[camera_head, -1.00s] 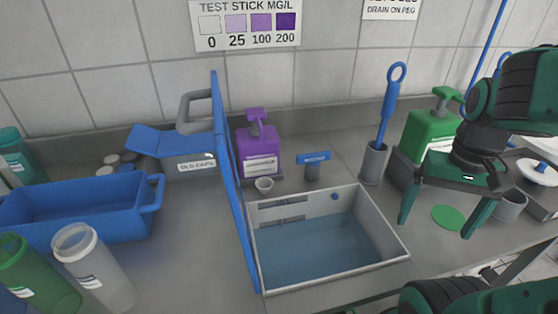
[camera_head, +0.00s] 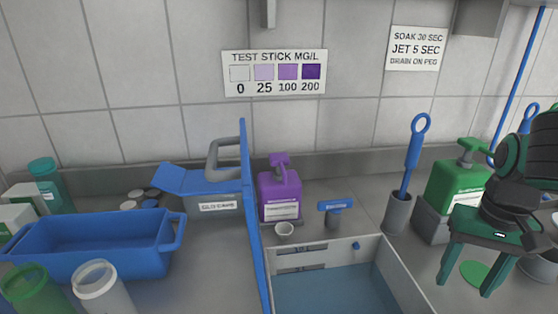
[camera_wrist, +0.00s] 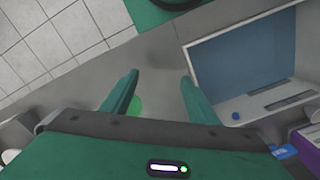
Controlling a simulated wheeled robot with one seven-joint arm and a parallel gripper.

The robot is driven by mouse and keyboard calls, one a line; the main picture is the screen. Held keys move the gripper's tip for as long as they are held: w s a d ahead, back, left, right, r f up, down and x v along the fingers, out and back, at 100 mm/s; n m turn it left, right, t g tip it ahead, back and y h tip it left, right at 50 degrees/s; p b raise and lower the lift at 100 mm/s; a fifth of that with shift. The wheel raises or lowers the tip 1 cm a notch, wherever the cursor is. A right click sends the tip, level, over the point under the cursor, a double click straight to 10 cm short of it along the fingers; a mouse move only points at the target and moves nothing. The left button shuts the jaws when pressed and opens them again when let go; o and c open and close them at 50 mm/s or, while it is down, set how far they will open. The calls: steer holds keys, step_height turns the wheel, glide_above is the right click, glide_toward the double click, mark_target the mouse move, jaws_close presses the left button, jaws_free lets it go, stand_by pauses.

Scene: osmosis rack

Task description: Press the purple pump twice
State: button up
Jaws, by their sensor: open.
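The purple pump bottle (camera_head: 279,195) stands upright at the back of the counter, just right of the blue upright panel, with its purple pump head (camera_head: 279,160) on top. In the wrist view, part of a purple thing (camera_wrist: 303,140) shows at the right edge, cut off. My gripper (camera_head: 464,290) is at the right, over the counter in front of the green pump bottle and well apart from the purple pump. Its fingers are open and empty, also in the wrist view (camera_wrist: 158,90).
A blue upright panel (camera_head: 254,210) stands left of the purple bottle. A water-filled basin (camera_head: 405,282) lies in front. A blue-handled brush in a grey holder (camera_head: 398,213) and a green pump bottle (camera_head: 455,188) stand to the right. A blue bin (camera_head: 90,262) is at left.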

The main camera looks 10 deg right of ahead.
jaws_close()
stand_by(1.4)
